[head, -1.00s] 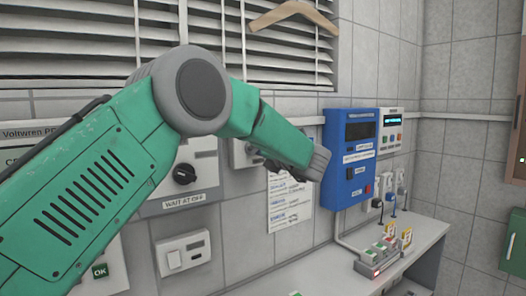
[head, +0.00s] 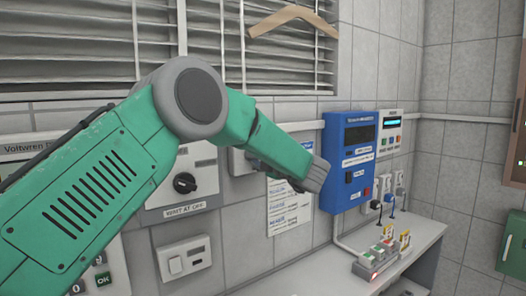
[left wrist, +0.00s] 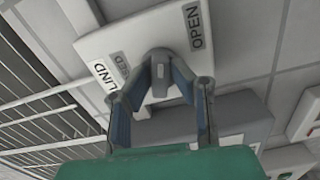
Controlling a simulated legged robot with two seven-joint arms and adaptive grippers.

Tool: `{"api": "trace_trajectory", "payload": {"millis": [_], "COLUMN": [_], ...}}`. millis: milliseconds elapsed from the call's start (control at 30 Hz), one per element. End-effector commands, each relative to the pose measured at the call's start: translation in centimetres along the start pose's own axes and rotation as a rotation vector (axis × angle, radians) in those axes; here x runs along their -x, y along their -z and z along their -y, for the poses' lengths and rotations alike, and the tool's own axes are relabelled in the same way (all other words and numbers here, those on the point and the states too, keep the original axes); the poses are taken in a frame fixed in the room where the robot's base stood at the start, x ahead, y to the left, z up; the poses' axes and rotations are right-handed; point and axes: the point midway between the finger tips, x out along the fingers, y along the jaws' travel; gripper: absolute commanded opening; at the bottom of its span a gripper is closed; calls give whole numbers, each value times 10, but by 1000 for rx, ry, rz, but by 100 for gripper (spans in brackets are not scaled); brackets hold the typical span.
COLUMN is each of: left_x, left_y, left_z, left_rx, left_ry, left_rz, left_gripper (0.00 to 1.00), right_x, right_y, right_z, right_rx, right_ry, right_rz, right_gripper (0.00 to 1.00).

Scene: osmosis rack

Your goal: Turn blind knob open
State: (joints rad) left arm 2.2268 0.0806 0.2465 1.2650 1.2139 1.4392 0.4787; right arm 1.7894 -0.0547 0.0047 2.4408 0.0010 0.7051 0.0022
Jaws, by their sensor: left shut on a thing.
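The blind knob (left wrist: 160,80) is a grey knob on a white wall panel (left wrist: 225,22) in the left wrist view. The panel bears an OPEN label (left wrist: 196,26), a BLIND label (left wrist: 103,76) and a partly covered label ending in "ED". My left gripper has one finger on each side of the knob and is shut on it. In the head view my left gripper (head: 262,164) is at the wall, largely hidden by my green arm, which also covers most of the panel (head: 239,162). The window blind (head: 80,50) has grey horizontal slats. My right gripper is not in view.
A black dial on a panel (head: 185,183) and a switch box (head: 184,258) are left of the knob panel. A blue unit (head: 346,170) is right, above a bench (head: 415,245) with a small rack (head: 380,254). A hanger (head: 294,19) hangs before the blind.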

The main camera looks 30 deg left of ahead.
Motion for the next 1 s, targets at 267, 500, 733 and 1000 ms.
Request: {"api": "trace_trajectory", "payload": {"millis": [267,500,733,1000], "left_x": [-8,-8,-8,-8], "left_y": [5,5,5,5], "left_z": [-12,-12,-11,-11], "left_rx": [-208,-333,-388,-401], "left_ry": [-15,-15,-15,-15], "left_rz": [-13,-14,-15,-15], "left_gripper": [0,0,0,0], "right_x": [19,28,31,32], "right_y": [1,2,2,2], "right_z": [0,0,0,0], "right_rx": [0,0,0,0], "right_ry": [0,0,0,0], "right_rz": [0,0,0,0], "right_gripper": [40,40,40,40]}}
